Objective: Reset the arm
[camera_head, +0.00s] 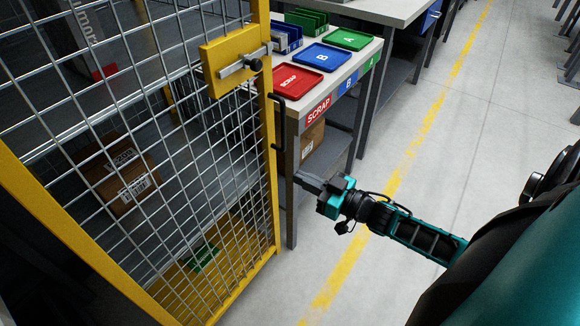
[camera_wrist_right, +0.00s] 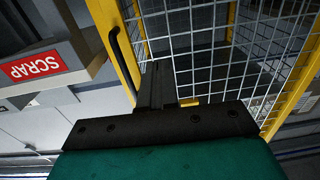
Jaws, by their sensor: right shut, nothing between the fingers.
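My right arm comes in from the right in the head view, with a teal and black forearm. Its gripper (camera_head: 308,182) is shut and empty, pointing left toward the yellow gate's edge, in front of a table leg. In the right wrist view the shut fingers (camera_wrist_right: 156,85) point toward the yellow gate frame and its black handle (camera_wrist_right: 121,62). The handle also shows in the head view (camera_head: 279,122), above and left of the gripper. Whether the fingers touch anything is hard to tell; they appear apart from the handle. My left gripper is in neither view.
The mesh gate (camera_head: 262,200) with its bolt latch (camera_head: 243,65) fills the left. Behind it are a cardboard box (camera_head: 122,176) and a green tray (camera_head: 204,257). A table (camera_head: 348,68) holds red (camera_head: 296,80), blue and green trays.

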